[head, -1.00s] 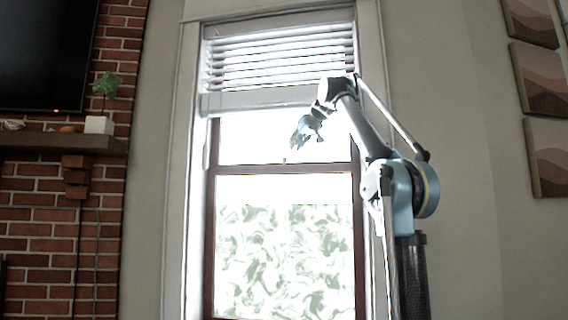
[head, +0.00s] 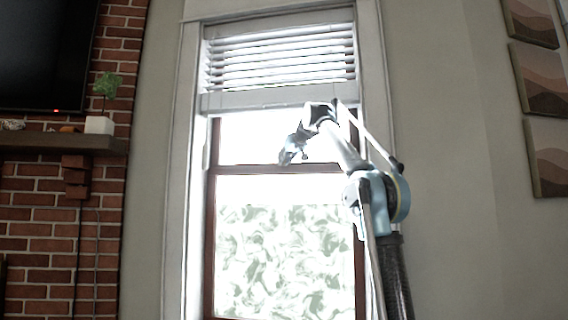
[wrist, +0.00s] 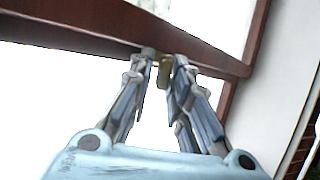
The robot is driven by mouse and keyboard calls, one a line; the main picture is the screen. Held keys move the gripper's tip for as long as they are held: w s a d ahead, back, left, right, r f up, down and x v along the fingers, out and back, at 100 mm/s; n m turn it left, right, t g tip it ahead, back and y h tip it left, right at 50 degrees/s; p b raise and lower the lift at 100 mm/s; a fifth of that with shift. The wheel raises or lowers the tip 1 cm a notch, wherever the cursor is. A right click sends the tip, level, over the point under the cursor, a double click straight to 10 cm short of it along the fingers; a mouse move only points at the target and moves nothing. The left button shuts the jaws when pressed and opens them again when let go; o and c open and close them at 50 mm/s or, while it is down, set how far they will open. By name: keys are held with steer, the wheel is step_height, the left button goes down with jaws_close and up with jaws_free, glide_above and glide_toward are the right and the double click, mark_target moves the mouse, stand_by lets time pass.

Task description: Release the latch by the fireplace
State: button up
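The window (head: 285,240) has a dark brown frame with a horizontal middle rail (head: 240,170). The rail also crosses the top of the wrist view (wrist: 75,33). A small brass latch (wrist: 164,72) sits at this rail. My gripper (wrist: 165,58) is open, with its fingertips close to the rail and on either side of the latch. Whether a finger touches the latch I cannot tell. In the head view my gripper (head: 286,159) is in front of the rail and hides the latch.
A white blind (head: 280,60) covers the window's top. To the left are a brick fireplace wall (head: 40,220), a mantel (head: 60,142) with a potted plant (head: 100,124), and a dark screen (head: 40,50). Framed pictures (head: 545,155) hang at the right.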

jaws_close()
steer(key=shift+a+m+t, duration=0.15)
steer(key=shift+m+t, duration=0.15)
stand_by(1.0)
steer(key=shift+s+a+m+h, duration=0.2)
steer(key=shift+m+h, duration=0.3)
steer(key=shift+h, duration=0.3)
steer(key=shift+a+m+t+h, duration=0.2)
steer(key=shift+m+t+h, duration=0.2)
steer(key=shift+h, duration=0.1)
steer(key=shift+a+m+h, duration=0.25)
steer(key=shift+m+h, duration=0.5)
steer(key=shift+h, duration=0.1)
steer(key=shift+a+m+h, duration=0.3)
steer(key=shift+m+h, duration=0.5)
steer(key=shift+h, duration=0.1)
steer(key=shift+a+m+h, duration=0.25)
steer(key=shift+m+h, duration=0.5)
steer(key=shift+h, duration=0.1)
steer(key=shift+a+m+h, duration=0.1)
steer(key=shift+m+h, duration=0.2)
